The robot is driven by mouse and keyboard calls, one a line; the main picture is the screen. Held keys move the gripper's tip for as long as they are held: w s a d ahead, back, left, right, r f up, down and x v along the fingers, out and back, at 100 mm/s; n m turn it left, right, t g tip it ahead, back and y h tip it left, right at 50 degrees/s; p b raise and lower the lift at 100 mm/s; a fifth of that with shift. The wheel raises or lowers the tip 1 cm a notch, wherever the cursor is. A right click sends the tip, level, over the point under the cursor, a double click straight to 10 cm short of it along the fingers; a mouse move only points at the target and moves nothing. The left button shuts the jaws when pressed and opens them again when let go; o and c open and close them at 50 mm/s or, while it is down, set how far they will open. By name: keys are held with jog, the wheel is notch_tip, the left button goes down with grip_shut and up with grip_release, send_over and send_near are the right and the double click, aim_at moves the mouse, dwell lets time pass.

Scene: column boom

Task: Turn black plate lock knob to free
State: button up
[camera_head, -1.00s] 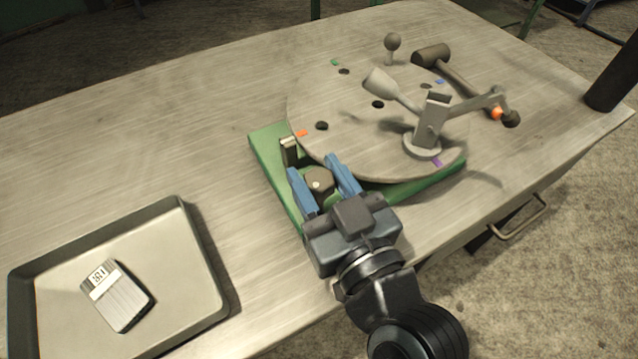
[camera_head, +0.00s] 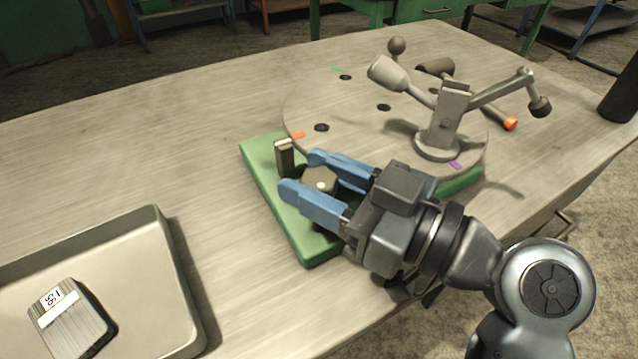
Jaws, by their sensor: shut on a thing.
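The dark lock knob (camera_head: 319,179) with a pale dot on top sits on the green base plate (camera_head: 285,222), near the round plate's front left edge. My gripper (camera_head: 304,174) reaches in from the right. Its two blue fingers lie on either side of the knob, shut on it. The fingers and wrist hide part of the knob's sides and part of the base. A small upright metal block (camera_head: 284,157) stands just left of the fingertips. The round grey plate (camera_head: 350,115) has dark holes and coloured marks at its rim.
On the plate stands a bracket (camera_head: 447,118) with a cone-ended arm and a ball-ended arm. A dark-headed hammer (camera_head: 434,67) lies behind it. A metal tray (camera_head: 165,270) holding a labelled block (camera_head: 72,322) is at lower left. A dark cylinder (camera_head: 622,95) stands at right.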

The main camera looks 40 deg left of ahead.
jog(key=shift+f+g, duration=0.15)
jog(key=shift+g, duration=0.25)
jog(key=o, duration=0.9)
jog(key=shift+o, duration=0.2)
jog(key=w+d, duration=0.1)
jog(key=d, duration=0.6)
jog(key=shift+d+b, duration=0.3)
jog(key=shift+d, duration=0.05)
